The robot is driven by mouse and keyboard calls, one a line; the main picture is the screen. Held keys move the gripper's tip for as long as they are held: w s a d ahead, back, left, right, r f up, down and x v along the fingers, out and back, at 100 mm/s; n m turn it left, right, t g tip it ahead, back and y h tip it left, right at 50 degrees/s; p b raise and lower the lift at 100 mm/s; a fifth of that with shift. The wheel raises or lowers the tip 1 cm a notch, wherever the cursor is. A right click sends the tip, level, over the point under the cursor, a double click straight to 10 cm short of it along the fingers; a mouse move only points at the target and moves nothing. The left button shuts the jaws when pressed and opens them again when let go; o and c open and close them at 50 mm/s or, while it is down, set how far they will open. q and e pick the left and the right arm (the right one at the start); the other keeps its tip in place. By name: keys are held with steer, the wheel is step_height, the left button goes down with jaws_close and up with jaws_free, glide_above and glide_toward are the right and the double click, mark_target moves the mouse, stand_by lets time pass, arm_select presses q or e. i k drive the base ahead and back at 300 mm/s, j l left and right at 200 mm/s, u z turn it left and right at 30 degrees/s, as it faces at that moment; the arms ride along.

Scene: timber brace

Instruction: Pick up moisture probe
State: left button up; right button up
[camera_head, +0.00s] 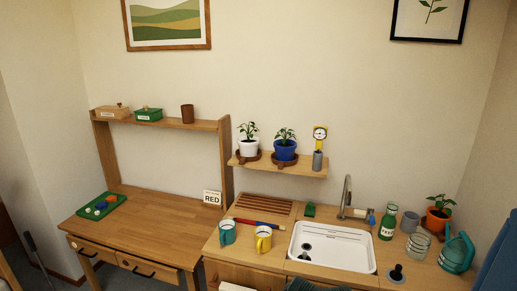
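The moisture probe (320,134) has a yellow body and a round white dial with a dark rim. It stands upright at the right end of the small wall shelf (285,169), with its lower part hidden in a grey cup (318,160). Neither of my grippers shows in the head view.
Two potted plants, white (248,148) and blue (285,152), stand left of the probe on the shelf. Below are a white sink (333,246), a tap (346,195), teal (227,233) and yellow (263,240) mugs and a green bottle (388,222). The wooden desk (150,228) is mostly clear.

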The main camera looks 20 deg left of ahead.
mark_target(320, 134)
steer(key=i+j+z, duration=0.1)
steer(key=z, duration=0.7)
steer(key=i+j+z, duration=0.1)
steer(key=j+z, duration=0.3)
steer(key=j, duration=0.15)
steer(key=j+z, duration=0.35)
steer(key=j, duration=0.2)
steer(key=i+j, duration=0.05)
